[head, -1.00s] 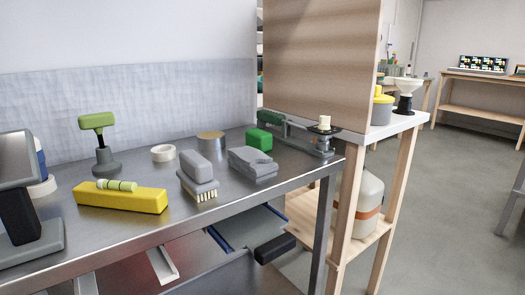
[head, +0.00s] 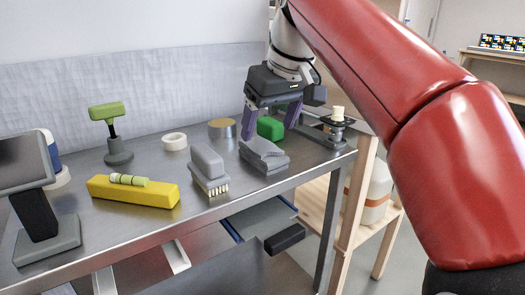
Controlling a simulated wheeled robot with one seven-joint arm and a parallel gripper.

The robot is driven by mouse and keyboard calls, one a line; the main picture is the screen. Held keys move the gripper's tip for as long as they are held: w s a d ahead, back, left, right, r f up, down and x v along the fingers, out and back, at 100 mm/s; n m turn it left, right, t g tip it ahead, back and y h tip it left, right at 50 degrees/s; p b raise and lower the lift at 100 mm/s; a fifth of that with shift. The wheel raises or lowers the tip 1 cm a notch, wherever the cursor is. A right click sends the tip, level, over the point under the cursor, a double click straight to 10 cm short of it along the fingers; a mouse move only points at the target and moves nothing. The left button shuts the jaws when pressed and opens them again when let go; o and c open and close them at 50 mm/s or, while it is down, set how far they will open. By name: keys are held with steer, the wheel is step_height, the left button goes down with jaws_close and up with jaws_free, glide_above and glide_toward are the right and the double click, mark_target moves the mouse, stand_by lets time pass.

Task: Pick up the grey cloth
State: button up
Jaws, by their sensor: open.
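I cannot tell how high the fingertips are over the bench.
A grey brush (head: 209,170) stands left of the cloth. A yellow block (head: 133,191), a tape roll (head: 174,141), a tan-topped tin (head: 222,128) and a green-handled tool (head: 112,130) are farther left. A small scale-like device (head: 334,127) stands right. The bench's front edge is near the cloth.

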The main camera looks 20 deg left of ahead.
mark_target(264, 146)
steer(key=shift+b+x, duration=0.3)
steer(key=shift+x, duration=0.75)
steer(key=x, duration=0.2)
steer(key=w+b+x, duration=0.1)
steer(key=x, duration=0.2)
steer(key=shift+f, duration=0.1)
steer(key=c, duration=1)
steer(key=shift+c, duration=0.2)
